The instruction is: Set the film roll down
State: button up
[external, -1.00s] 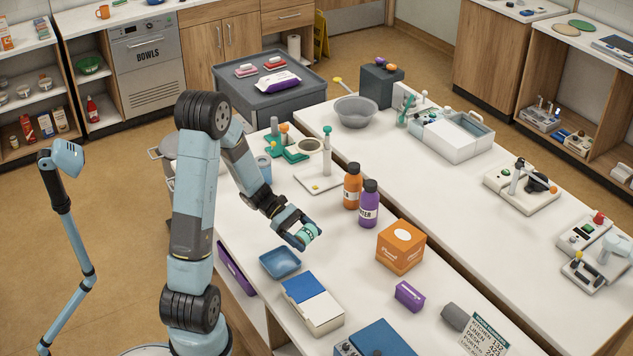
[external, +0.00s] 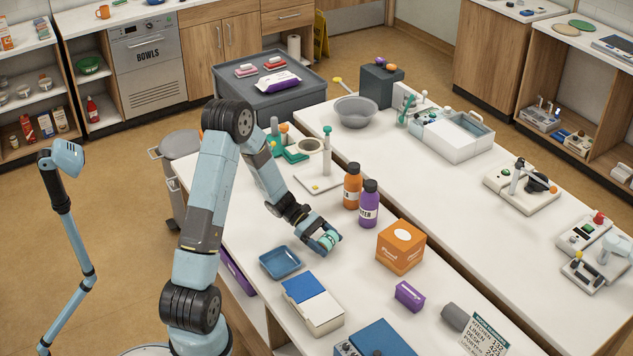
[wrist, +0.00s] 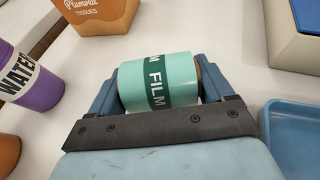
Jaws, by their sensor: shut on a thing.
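The film roll (wrist: 160,82) is a teal cylinder with a dark band lettered FILM. It lies sideways between the two blue fingers of my gripper (wrist: 158,85), which is shut on it. In the external view the film roll (external: 327,240) shows at the end of my gripper (external: 325,242), low over the white counter (external: 345,275), between the blue tray and the orange tissue box. I cannot tell whether the roll touches the counter.
The blue tray (external: 280,262) is left of my gripper and the orange tissue box (external: 400,247) right of it. A purple bottle (external: 369,205) and an orange bottle (external: 352,187) stand behind. A white-and-blue box (external: 312,303) and a small purple box (external: 409,296) lie nearer the front.

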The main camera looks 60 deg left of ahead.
jog(key=shift+f, duration=1)
jog(key=shift+f, duration=0.1)
jog(key=o, duration=1)
